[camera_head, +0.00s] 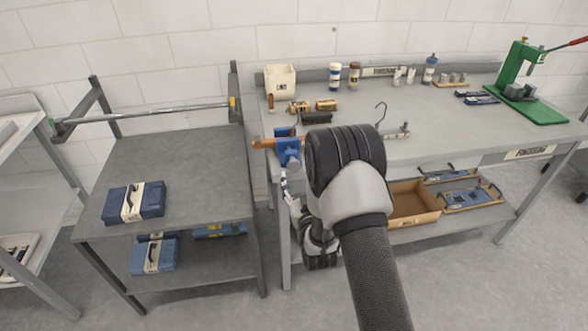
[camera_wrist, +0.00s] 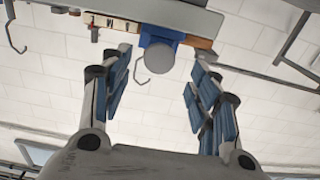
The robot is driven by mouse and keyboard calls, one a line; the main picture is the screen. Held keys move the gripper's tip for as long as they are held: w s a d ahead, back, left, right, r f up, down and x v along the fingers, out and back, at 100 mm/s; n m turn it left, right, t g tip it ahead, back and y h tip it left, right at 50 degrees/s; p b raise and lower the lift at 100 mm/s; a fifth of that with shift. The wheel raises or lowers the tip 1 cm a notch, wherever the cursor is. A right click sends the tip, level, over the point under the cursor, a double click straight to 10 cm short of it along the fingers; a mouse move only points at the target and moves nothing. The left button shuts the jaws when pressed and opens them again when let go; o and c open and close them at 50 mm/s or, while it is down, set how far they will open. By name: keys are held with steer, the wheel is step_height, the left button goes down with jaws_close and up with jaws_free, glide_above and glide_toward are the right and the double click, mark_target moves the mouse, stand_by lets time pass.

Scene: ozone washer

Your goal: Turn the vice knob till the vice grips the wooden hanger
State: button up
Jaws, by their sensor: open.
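The blue vice (camera_head: 288,150) is at the left front edge of the workbench. Its round grey knob (camera_wrist: 159,56) faces me in the wrist view, against the blue vice body (camera_wrist: 160,36). The wooden hanger (camera_head: 263,142) shows as an orange-brown piece left of the vice; it also shows beside the vice in the wrist view (camera_wrist: 201,44). Whether the jaws touch it is hidden. My gripper (camera_wrist: 160,72) is open, its blue-padded fingers spread to either side of the knob in the picture, apparently without contact. In the head view, my gripper (camera_head: 286,182) is just below the vice, partly hidden by my arm.
The workbench (camera_head: 450,120) carries bottles, small boxes and a green press (camera_head: 520,80). Another hanger (camera_head: 394,134) with a metal hook lies right of my arm.

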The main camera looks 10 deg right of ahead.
mark_target(294, 167)
steer(key=w+b, duration=0.1)
steer(key=w, duration=0.6)
steer(key=shift+c, duration=0.5)
steer(key=c, duration=1)
steer(key=shift+m, duration=1.6)
steer(key=o, duration=1.1)
